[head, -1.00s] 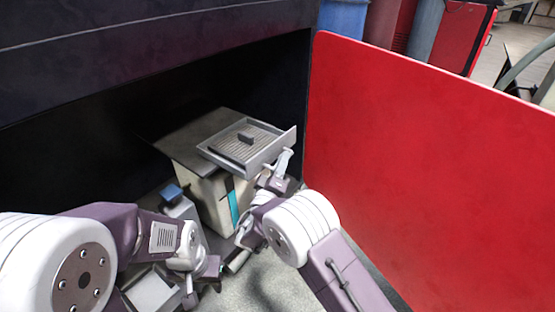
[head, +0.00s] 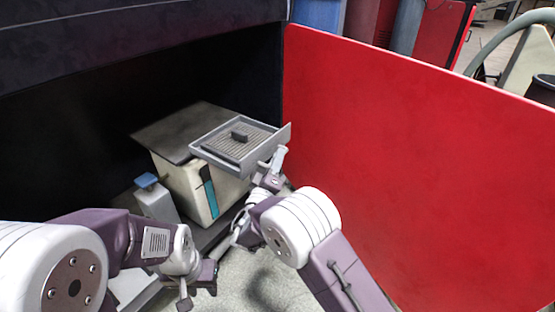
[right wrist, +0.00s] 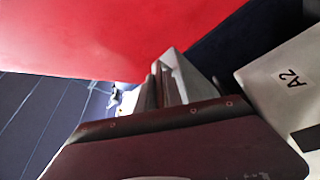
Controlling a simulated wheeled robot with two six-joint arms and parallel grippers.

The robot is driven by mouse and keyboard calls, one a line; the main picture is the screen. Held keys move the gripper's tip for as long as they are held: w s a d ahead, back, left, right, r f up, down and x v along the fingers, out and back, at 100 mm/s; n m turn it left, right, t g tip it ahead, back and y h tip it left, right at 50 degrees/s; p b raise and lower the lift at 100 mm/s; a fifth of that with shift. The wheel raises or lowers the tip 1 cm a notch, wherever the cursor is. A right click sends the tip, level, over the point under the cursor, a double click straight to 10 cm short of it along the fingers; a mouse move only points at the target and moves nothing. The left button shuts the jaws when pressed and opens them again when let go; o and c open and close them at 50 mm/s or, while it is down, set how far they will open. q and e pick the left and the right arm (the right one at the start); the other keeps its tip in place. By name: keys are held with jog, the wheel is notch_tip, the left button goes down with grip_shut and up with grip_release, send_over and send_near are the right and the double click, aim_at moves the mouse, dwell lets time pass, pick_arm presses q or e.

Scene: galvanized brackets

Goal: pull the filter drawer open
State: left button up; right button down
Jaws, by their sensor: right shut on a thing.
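The filter drawer (head: 207,155) is a grey tray with a ridged filter panel and a small dark block (head: 240,135) on top. It sticks out to the right from a cream cabinet (head: 172,178) with a dark top, in the head view. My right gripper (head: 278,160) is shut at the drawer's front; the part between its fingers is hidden. The gripper also shows in the right wrist view (right wrist: 168,88), before a red surface. My left gripper (head: 197,285) is low, in front of the cabinet and apart from the drawer; its jaw opening is unclear.
A large red panel (head: 400,150) stands close on the right of my right arm. A dark wall is behind the cabinet. A pale object with a blue top (head: 146,181) stands left of the cabinet. Grey floor (head: 245,285) shows between my arms.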

jog(key=c, duration=1.8)
grip_release()
jog(key=shift+f, duration=0.1)
jog(key=shift+o, duration=0.2)
jog(key=shift+s+a, duration=0.1)
jog(key=p+v, duration=0.4)
jog(key=v, duration=0.5)
